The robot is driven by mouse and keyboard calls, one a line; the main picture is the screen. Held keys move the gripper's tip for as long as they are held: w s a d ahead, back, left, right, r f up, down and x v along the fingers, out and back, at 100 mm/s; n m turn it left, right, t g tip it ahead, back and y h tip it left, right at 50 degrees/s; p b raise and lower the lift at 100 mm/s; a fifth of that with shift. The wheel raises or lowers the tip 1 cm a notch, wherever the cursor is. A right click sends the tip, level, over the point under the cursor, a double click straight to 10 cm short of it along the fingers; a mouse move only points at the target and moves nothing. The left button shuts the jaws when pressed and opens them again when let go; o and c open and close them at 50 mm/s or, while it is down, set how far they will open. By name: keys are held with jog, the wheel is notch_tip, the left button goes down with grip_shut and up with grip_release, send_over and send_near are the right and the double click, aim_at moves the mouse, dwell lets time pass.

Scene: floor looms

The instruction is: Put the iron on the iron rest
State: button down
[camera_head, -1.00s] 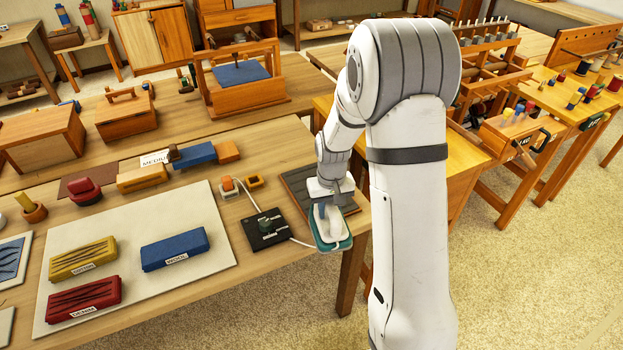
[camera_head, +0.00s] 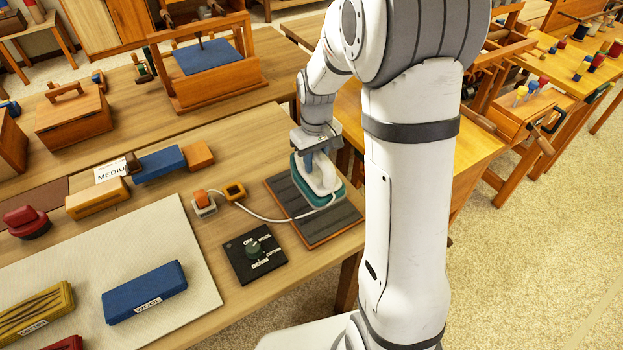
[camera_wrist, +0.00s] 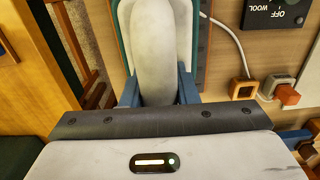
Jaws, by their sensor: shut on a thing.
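The iron (camera_head: 329,176), with a white body and teal base edge, is in my gripper (camera_head: 318,153), over the far part of the iron rest (camera_head: 322,226). The rest is a dark grey ribbed board with a wooden edge, lying near the table's right edge. I cannot tell whether the iron touches it. In the wrist view, the blue fingers of my gripper (camera_wrist: 158,92) are on both sides of the iron's white handle (camera_wrist: 154,40). A strip of the rest (camera_wrist: 205,50) shows beside the iron; the iron covers the remainder.
A black dial panel (camera_head: 254,254) lies left of the rest. A small orange square ring (camera_head: 234,191) is close by. A blue WOOL box (camera_head: 144,291) sits on a pale mat (camera_head: 95,255).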

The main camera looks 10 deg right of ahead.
aim_at(314, 178)
jog(key=f, duration=0.2)
jog(key=shift+w+a+f, duration=0.1)
jog(key=shift+a+f, duration=0.15)
jog(key=shift+f, duration=1.8)
jog(key=shift+f, duration=0.15)
jog(key=c, duration=1.1)
grip_release()
